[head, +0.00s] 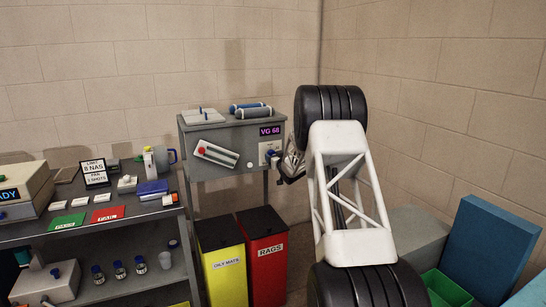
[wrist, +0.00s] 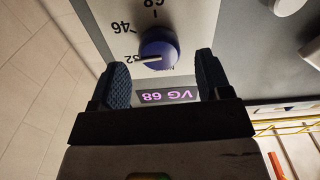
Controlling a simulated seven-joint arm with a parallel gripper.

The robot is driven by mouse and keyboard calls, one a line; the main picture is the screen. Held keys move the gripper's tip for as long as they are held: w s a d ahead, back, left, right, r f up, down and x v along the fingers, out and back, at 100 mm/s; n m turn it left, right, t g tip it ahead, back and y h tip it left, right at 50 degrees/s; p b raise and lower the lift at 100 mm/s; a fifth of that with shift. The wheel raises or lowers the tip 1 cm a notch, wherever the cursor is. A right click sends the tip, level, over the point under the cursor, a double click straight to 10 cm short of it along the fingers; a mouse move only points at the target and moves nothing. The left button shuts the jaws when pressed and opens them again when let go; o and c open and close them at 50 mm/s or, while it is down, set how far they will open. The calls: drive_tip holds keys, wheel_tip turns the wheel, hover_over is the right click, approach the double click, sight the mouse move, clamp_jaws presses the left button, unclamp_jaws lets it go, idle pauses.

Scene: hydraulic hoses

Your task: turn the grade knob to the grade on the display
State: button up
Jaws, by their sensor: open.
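The display (head: 270,131) on the grey cabinet reads VG 68 in purple; it also shows upside down in the wrist view (wrist: 166,96). The blue grade knob (wrist: 160,46) sits on a pale plate with the marks 68, 46 and 32 in view. Its white pointer line lies toward the 32 mark.
A lever panel (head: 215,154) is left of the knob on the cabinet front. Blue rollers (head: 250,110) lie on top. Yellow (head: 222,268) and red (head: 264,250) bins stand below. A shelf (head: 150,211) with cards and bottles is at left.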

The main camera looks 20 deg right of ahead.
sight(272, 154)
drive_tip(key=shift+w, duration=1.25)
drive_tip(key=c, duration=0.9)
